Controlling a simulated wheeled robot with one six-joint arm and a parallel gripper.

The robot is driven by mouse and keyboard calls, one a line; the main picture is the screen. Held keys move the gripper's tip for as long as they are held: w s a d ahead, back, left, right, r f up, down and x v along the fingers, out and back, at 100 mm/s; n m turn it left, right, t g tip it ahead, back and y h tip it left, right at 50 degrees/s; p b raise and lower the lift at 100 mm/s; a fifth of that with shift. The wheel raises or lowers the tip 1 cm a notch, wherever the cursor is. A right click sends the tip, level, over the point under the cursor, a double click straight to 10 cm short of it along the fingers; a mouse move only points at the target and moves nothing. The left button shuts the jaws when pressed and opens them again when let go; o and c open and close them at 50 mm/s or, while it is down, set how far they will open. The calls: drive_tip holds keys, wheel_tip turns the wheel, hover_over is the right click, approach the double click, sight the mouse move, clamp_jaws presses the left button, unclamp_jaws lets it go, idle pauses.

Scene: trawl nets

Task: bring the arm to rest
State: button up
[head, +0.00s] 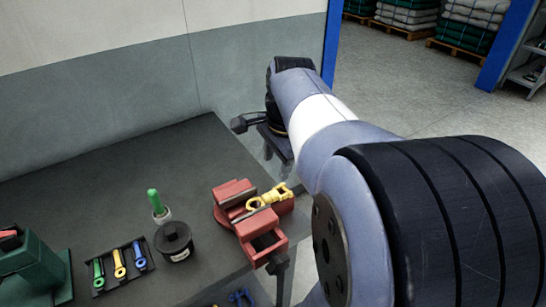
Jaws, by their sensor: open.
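My arm comes in from the lower right, reaches toward the back and bends down at the wrist. My gripper (276,150) hangs at its end, small in the head view, by the back right corner of the bench. Its jaws are open, and I see nothing between them. It is apart from the red vise (232,193), which stands nearer on the bench's right edge. A yellow metal fitting (268,197) is at the vise's jaws. My upper arm hides much of the right side.
The dark bench (100,180) holds a green-handled tool (155,202), a black round container (174,242), a tray of coloured tools (121,266) and a green device (35,262). A wall stands behind. Floor right of the bench is open; stacked pallets (460,35) stand far back.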

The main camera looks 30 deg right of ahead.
sight(270, 195)
drive_tip(key=shift+f, duration=0.15)
drive_tip(key=f, duration=0.4)
drive_tip(key=w+f, duration=0.1)
drive_tip(key=f, duration=0.3)
drive_tip(key=w+f, duration=0.1)
drive_tip(key=f, duration=0.2)
drive_tip(key=shift+w+f+b, duration=0.2)
drive_tip(key=shift+f+b, duration=0.15)
drive_tip(key=shift+f, duration=0.05)
drive_tip(key=shift+r, duration=1.6)
